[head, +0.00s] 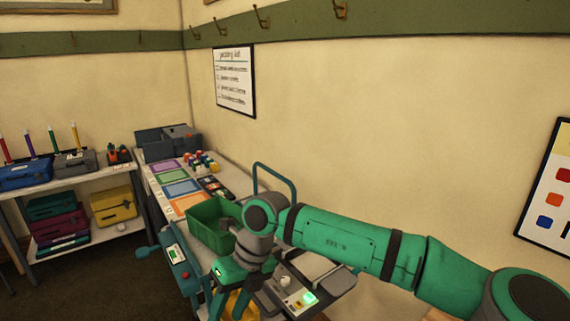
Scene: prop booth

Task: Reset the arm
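My green arm reaches in from the lower right of the head view, with its wrist bent down over the near end of the workbench (233,178). My gripper (238,291) points down there, beside the green bin (205,222).
A device with a lit green display (308,298) sits right of my gripper. Coloured mats, including a blue one (181,187), and small blocks (203,160) lie farther back. A shelf (85,183) with cases stands left. Floor is clear between.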

